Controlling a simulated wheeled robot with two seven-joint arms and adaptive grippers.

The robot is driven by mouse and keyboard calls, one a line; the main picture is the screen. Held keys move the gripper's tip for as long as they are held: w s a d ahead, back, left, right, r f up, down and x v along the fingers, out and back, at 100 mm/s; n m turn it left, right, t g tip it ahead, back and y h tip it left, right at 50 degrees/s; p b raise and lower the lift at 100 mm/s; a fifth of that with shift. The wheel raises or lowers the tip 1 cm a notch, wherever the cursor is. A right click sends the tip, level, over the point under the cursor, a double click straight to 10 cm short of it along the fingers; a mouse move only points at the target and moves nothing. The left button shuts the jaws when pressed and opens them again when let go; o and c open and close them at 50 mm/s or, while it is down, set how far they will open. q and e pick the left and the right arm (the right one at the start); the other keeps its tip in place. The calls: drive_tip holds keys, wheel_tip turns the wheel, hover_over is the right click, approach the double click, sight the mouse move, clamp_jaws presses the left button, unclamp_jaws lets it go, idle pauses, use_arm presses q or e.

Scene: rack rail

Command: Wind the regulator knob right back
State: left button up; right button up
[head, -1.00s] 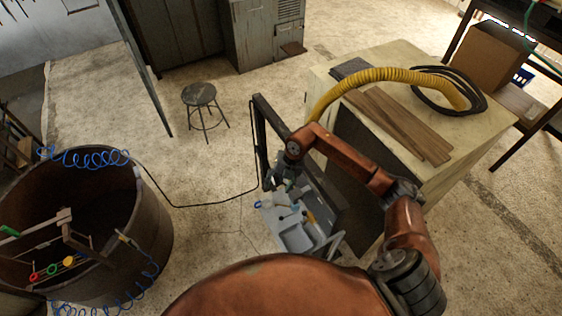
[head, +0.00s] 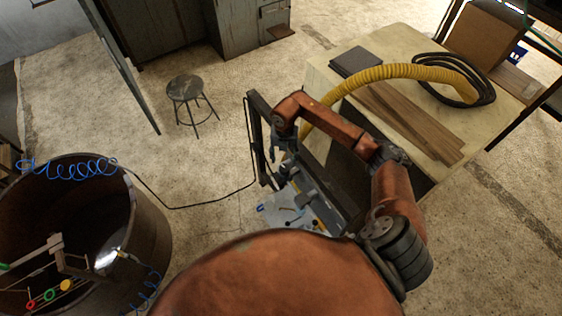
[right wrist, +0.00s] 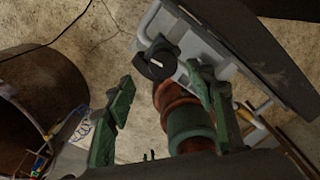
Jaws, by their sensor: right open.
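A round black knob with a white pointer mark (right wrist: 157,61) shows in the right wrist view, at the end of a pale grey frame. I take it to be the regulator knob; I cannot make it out in the head view. My right gripper (right wrist: 160,88) is open, its green-padded fingers apart on either side of the picture. The knob appears beyond the fingertips, between them, and nothing is gripped. In the head view my right gripper (head: 277,150) is beside the dark upright rail (head: 257,140). My left gripper is not in view.
A grey tray (head: 278,212) with small items lies below the right arm. A bench (head: 400,52) with a yellow hose (head: 400,72) and boards stands to the right. A rusty drum (head: 140,225) is at left, and a stool (head: 186,90) stands on open floor.

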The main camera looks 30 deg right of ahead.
sight(285, 168)
drive_tip(key=f, duration=0.1)
drive_tip(key=f+p, duration=0.1)
drive_tip(key=f, duration=0.3)
drive_tip(key=shift+s, duration=0.3)
drive_tip(key=shift+f+p, duration=0.4)
drive_tip(key=shift+f, duration=0.25)
drive_tip(key=c, duration=1.2)
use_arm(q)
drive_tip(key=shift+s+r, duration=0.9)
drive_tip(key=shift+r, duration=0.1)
use_arm(e)
drive_tip(key=shift+o, duration=0.2)
drive_tip(key=shift+d, duration=0.1)
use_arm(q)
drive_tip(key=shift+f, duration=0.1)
